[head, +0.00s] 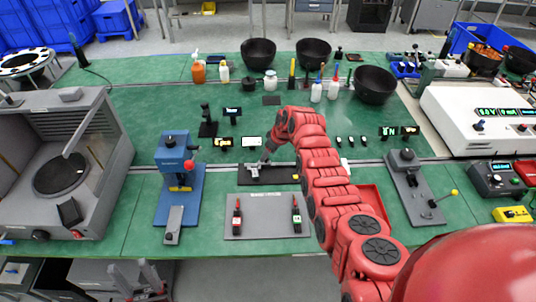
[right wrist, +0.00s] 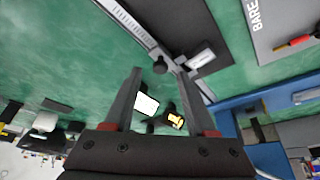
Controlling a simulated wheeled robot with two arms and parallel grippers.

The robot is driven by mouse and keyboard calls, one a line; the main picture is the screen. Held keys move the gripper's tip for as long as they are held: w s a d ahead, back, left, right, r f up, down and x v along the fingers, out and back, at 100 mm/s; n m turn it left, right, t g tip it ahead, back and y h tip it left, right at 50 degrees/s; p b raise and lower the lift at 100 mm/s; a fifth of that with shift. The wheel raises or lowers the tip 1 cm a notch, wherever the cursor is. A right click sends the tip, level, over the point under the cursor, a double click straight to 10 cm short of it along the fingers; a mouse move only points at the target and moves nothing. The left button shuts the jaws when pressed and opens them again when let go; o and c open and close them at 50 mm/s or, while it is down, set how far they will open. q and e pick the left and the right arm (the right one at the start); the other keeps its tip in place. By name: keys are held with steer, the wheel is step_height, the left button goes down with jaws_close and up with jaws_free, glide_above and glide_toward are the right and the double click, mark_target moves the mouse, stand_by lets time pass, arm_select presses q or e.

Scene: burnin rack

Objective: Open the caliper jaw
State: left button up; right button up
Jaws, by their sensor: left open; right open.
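The caliper (head: 253,174) lies on a dark base plate (head: 285,174) in the middle of the green bench. In the right wrist view its pale graduated beam (right wrist: 128,20) runs diagonally, with a grey block (right wrist: 201,56) and dark knob-like parts beside it. My right gripper (head: 265,160) hangs over the caliper in the head view. Its two fingers (right wrist: 158,72) are apart, with a dark knob showing between the tips; I cannot tell whether they touch it. My left gripper (head: 142,280) is open and empty, low in front of the bench.
A grey board (head: 267,228) with two red-and-black tools lies in front of the caliper. A blue press (head: 180,195) stands left and a grey lever fixture (head: 410,180) right. A red tray (head: 370,203) is partly behind my right arm. Small displays (head: 250,142) stand behind the caliper.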

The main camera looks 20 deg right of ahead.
steer(key=shift+x, duration=1)
steer(key=shift+s, duration=0.1)
steer(key=shift+c, duration=0.4)
jaws_close()
stand_by(0.5)
